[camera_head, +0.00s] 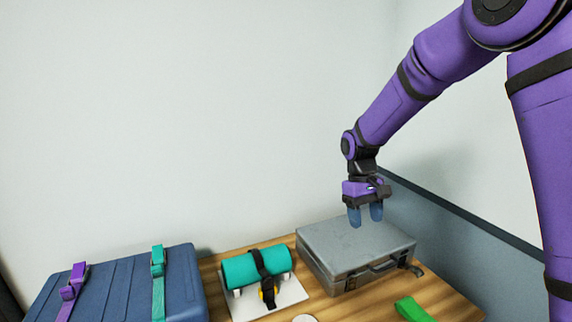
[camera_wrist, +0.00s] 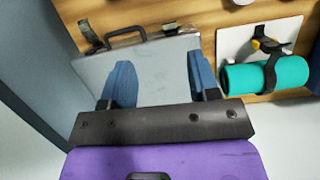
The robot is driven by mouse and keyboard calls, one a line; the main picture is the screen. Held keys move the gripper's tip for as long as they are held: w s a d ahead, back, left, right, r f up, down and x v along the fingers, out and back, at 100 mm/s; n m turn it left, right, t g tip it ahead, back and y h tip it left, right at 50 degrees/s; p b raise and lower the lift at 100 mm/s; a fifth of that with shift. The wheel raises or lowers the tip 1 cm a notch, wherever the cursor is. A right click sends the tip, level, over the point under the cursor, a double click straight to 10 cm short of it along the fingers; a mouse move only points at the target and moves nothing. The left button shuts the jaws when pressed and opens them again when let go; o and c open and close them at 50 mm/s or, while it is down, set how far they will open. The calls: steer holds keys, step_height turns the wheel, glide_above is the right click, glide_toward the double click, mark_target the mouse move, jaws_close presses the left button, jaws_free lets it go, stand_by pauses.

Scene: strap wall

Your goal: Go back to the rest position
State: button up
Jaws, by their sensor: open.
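My gripper (camera_head: 366,217) hangs above the grey case (camera_head: 345,262), its two blue fingers pointing down. The fingers are apart with nothing between them. The wrist view shows the same open gripper (camera_wrist: 163,85) with the grey case (camera_wrist: 155,65) below it. The case is closed, with its handle on the side toward the head camera. My purple arm reaches in from the upper right of the head view.
A teal roll (camera_head: 257,268) with a black strap lies on a white holder (camera_head: 290,297). A blue case (camera_head: 120,285) with purple and teal straps stands at left. A green object (camera_head: 412,309) lies at the front of the wooden table (camera_head: 447,302). Walls stand behind and at right.

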steer(key=s+d+r+m+t, duration=0.1)
steer(key=s+d+r+t, duration=0.15)
steer(key=s+r, duration=0.55)
steer(key=s+d+r+m+t, duration=0.1)
steer(key=s+d+r+t, duration=0.1)
steer(key=s, duration=0.5)
steer(key=s+d+r+m+t+y, duration=0.1)
steer(key=s+d+r+t, duration=0.1)
steer(key=s+r, duration=0.3)
steer(key=s+d+r+t, duration=0.2)
steer(key=s+r, duration=0.2)
steer(key=s, duration=0.6)
steer(key=shift+m, duration=0.4)
steer(key=shift+w, duration=0.15)
